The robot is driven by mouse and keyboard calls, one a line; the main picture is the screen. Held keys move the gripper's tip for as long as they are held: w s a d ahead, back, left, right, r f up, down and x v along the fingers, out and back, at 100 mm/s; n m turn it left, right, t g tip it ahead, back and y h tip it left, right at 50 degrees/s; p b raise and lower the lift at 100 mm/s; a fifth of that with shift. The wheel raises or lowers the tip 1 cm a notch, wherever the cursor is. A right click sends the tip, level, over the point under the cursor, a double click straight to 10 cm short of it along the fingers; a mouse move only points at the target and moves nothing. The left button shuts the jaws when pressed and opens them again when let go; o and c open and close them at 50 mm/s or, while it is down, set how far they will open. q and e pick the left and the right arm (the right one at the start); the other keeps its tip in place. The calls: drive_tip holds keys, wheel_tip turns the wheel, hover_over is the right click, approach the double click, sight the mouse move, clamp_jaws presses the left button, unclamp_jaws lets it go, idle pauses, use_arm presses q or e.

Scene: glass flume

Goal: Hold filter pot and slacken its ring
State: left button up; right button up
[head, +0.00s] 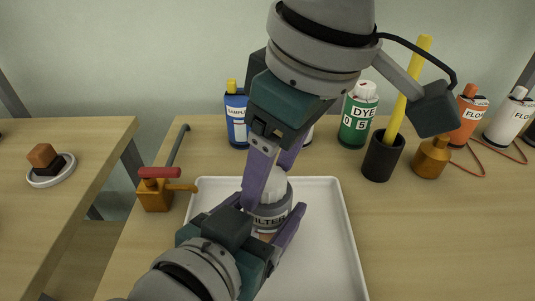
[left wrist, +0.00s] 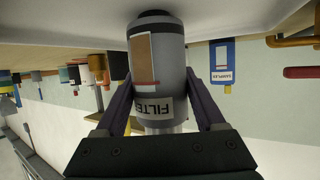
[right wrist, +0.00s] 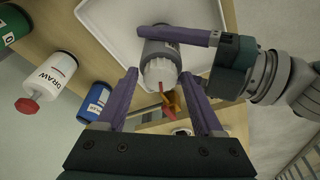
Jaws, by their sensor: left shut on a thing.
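The filter pot (head: 268,216) is a grey cylinder labelled FILTER with a white ribbed ring (head: 275,186) on top. It stands upright over the white tray (head: 325,240). My left gripper (head: 272,204) comes from the lower left and is shut on the pot's body; the left wrist view shows the pot (left wrist: 157,60) between its fingers. My right gripper (head: 268,188) reaches down from above. In the right wrist view its fingers (right wrist: 160,73) are apart on either side of the white ring (right wrist: 160,74), with gaps visible. The pot's base is partly hidden in the head view.
Behind the tray stand a blue bottle (head: 236,120), a green DYE bottle (head: 357,120) and a dark cup (head: 382,158) with a yellow rod. An orange valve block (head: 155,194) with a red handle is left of the tray. Orange and white bottles stand right. The tray's right side is clear.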

drive_tip(key=m, duration=0.5)
drive_tip(key=shift+s+a+t+h, duration=0.1)
drive_tip(key=shift+a+t+h, duration=0.1)
drive_tip(key=shift+t+h, duration=0.2)
drive_tip(key=m+h, duration=0.1)
drive_tip(key=m, duration=0.4)
drive_tip(key=shift+c, duration=0.2)
